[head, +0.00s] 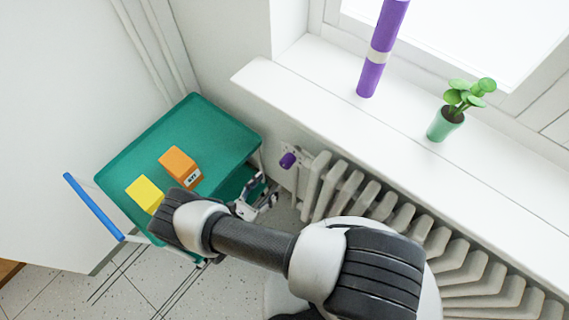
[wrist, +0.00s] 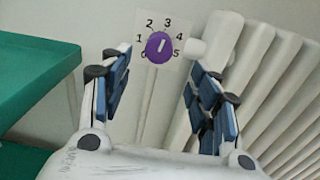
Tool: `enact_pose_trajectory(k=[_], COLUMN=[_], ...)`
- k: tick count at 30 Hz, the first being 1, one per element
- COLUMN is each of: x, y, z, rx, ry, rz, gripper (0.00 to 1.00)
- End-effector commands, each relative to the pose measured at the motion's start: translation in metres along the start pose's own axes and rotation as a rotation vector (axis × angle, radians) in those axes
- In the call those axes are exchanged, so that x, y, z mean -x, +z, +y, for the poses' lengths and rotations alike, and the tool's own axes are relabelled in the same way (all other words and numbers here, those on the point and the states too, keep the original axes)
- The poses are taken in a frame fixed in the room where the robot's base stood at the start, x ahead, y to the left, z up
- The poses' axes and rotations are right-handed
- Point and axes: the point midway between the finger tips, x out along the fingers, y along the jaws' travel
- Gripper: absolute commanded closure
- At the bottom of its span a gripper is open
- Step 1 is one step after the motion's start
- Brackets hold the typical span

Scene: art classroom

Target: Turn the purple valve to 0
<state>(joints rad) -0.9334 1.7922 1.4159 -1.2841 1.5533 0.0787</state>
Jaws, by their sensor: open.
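The purple valve (wrist: 159,46) is a round knob on a white plate (wrist: 171,68) marked 0 to 5. A short white mark on the knob points up and slightly right, roughly toward 3. In the head view the valve (head: 287,160) sits on the wall at the left end of the radiator. My gripper (wrist: 158,70) is open and empty, with the valve ahead between its two fingers in the picture. The fingers look apart from the knob. In the head view my gripper (head: 262,195) is below and left of the valve.
The white radiator (wrist: 260,90) stands close on the right. A green trolley (head: 215,125) stands on the left, with an orange box (head: 177,163) and a yellow box (head: 145,193) on top. The windowsill (head: 310,75) above holds a purple roll (head: 370,80) and a potted plant (head: 445,124).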

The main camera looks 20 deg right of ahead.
Motion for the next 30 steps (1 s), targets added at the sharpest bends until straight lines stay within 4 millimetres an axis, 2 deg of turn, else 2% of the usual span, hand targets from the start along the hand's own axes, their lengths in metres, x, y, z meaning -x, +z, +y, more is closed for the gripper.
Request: enact_pose_trajectory(k=[1,6,13,18,27,30], x=[-0.013,-0.050,-0.088,-0.101,-0.104,-0.104], y=[-0.001,-0.001,-0.001,-0.001,0.000,0.000], z=[-0.001,-0.002,-0.001,0.000,0.000,0.000], rx=[0.001,0.001,-0.001,-0.001,-0.001,-0.001], ry=[-0.007,-0.007,-0.005,-0.001,0.000,0.000], rz=[0.000,0.001,0.002,0.001,0.001,0.001], gripper=[0.44,0.44,0.44,0.44,0.44,0.49])
